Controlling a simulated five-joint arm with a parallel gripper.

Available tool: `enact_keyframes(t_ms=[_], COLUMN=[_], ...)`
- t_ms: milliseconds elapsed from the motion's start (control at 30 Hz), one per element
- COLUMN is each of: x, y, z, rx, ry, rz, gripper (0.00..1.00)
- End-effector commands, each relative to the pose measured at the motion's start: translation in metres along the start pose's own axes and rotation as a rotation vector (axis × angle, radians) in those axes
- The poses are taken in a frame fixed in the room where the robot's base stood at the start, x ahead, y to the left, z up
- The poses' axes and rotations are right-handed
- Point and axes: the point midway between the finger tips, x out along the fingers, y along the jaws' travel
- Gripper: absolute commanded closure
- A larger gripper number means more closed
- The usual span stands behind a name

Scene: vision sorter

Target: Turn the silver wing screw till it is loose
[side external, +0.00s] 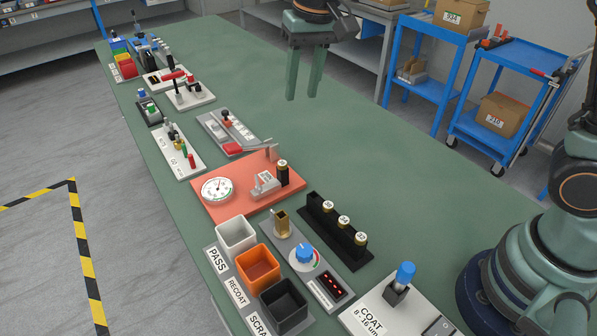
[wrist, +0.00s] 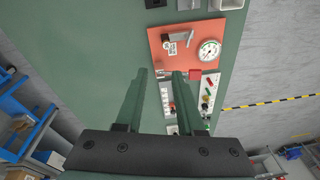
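My gripper (side external: 303,96) is open and empty, high above the far part of the green bench. In the wrist view its two fingers (wrist: 159,75) stand apart with nothing between them. I cannot surely pick out the silver wing screw in either view. An orange-red plate (side external: 245,168) bears a grey fixture (side external: 266,184) with a small label, a black post (side external: 283,176) with a round cap, and a white dial gauge (side external: 217,189).
Sorting bins (side external: 236,233), a blue-knobbed control box (side external: 303,256), a black rack of numbered plugs (side external: 338,232) and a COAT gauge (side external: 405,274) stand nearer. Several small fixtures line the left edge. The bench's far right part (side external: 370,130) is clear.

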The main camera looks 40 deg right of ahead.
Motion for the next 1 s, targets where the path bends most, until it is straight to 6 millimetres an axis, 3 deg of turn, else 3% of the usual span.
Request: enact_keyframes(t_ms=[200,400,667,1000], x=[0.050,0.082,0.099,0.158], y=[-0.054,-0.082,-0.087,-0.081], z=[-0.007,-0.004,-0.001,0.008], rx=[0.062,0.102,0.115,0.113], ry=[-0.087,-0.128,-0.138,-0.139], rz=[0.048,0.082,0.092,0.093], gripper=[0.62,0.62,0.62,0.62])
